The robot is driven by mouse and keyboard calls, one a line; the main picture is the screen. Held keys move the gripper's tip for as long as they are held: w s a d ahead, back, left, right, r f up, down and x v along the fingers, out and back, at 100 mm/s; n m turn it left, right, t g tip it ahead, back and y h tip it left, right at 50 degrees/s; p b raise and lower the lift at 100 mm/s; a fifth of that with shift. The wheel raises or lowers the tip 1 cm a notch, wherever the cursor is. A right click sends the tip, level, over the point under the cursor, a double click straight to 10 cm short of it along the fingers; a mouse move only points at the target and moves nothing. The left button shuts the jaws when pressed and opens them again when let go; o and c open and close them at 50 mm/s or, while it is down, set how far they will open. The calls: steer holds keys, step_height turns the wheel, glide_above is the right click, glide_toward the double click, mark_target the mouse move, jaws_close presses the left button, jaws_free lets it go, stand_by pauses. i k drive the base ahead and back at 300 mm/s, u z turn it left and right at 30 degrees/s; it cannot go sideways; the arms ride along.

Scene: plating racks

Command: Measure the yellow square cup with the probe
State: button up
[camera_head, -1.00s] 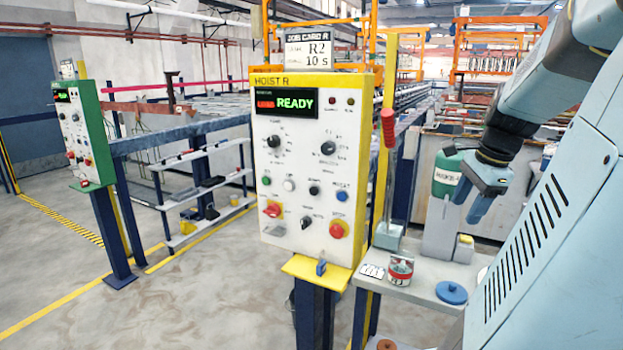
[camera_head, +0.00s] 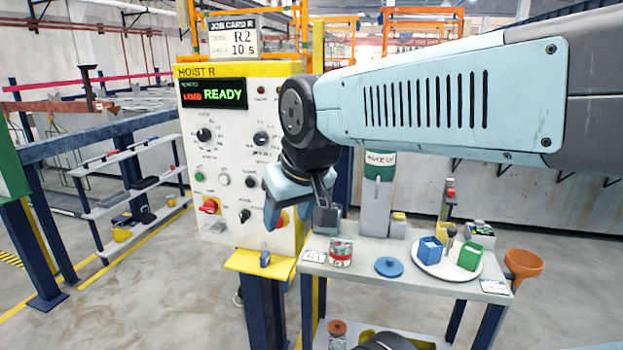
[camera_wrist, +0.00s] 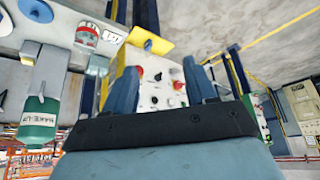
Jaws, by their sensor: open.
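A small yellow thing (camera_head: 441,229), likely the yellow square cup, stands at the back of the round white plate on the bench, partly hidden behind a blue square cup (camera_head: 430,248). A green square cup (camera_head: 469,256) stands at the plate's right. A dark upright piece (camera_head: 451,238) is between them; I cannot tell whether it is the probe. Another upright tool with a red part (camera_head: 450,192) stands behind. My gripper (camera_head: 297,203) is open and empty in front of the hoist panel, left of and apart from the cups. Its fingers (camera_wrist: 160,70) also show in the wrist view.
The bench (camera_head: 350,262) holds a red-and-white can (camera_head: 341,253), a blue lid (camera_head: 389,267), a green-topped make-up bottle (camera_head: 378,168) and a small meter box (camera_head: 480,232). An orange funnel (camera_head: 523,264) is at its right end. The hoist panel (camera_head: 225,150) stands left.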

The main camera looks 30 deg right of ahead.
mark_target(450, 199)
steer(key=u, duration=1.05)
steer(key=i, duration=0.1)
steer(key=z, duration=2.7)
steer(key=k, duration=0.55)
steer(key=z, duration=0.2)
steer(key=i, duration=0.55)
steer(key=u, duration=0.1)
